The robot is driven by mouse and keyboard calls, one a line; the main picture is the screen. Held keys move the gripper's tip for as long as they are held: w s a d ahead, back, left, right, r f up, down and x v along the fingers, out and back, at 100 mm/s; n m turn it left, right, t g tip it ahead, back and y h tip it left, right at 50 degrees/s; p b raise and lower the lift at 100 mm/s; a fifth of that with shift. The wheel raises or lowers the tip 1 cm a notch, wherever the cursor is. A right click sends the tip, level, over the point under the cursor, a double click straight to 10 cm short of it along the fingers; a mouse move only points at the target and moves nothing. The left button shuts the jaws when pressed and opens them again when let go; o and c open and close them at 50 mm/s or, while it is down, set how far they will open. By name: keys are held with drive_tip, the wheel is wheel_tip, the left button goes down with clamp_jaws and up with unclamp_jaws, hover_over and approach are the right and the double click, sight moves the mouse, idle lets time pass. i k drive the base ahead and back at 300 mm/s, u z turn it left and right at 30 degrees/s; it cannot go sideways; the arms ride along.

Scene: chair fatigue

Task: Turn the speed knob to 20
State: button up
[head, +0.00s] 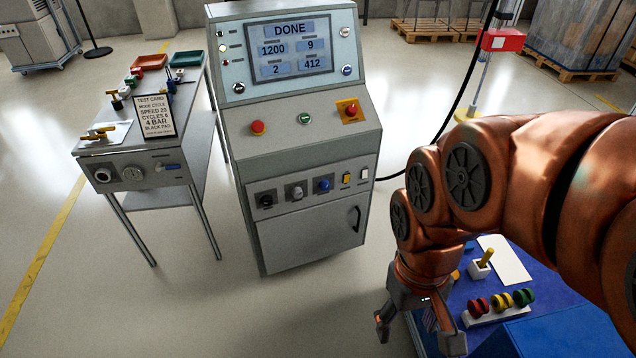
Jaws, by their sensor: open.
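The grey control cabinet (305,140) stands upright in the middle. Its front has a row of knobs: a black one (265,201), a grey one (297,192) and a blue one (323,186). Their labels and settings are too small to read, so I cannot tell which is the speed knob. The display (290,48) reads DONE, with 1200, 9, 2 and 412. My gripper (419,334) is open, pointing down at the lower right. It is apart from the cabinet and the knobs, with no object visible between its fingers.
A side bench (150,150) holds a test card (154,116) with a speed line, and trays behind it. The blue surface (540,270) at lower right carries coloured spools (501,300). Red mushroom buttons (258,128) sit above the knobs. Floor before the cabinet is clear.

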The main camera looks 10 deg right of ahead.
sight(297, 192)
drive_tip(key=z, duration=0.35)
drive_tip(key=k, duration=0.5)
drive_tip(key=u, duration=1.5)
drive_tip(key=i, duration=0.5)
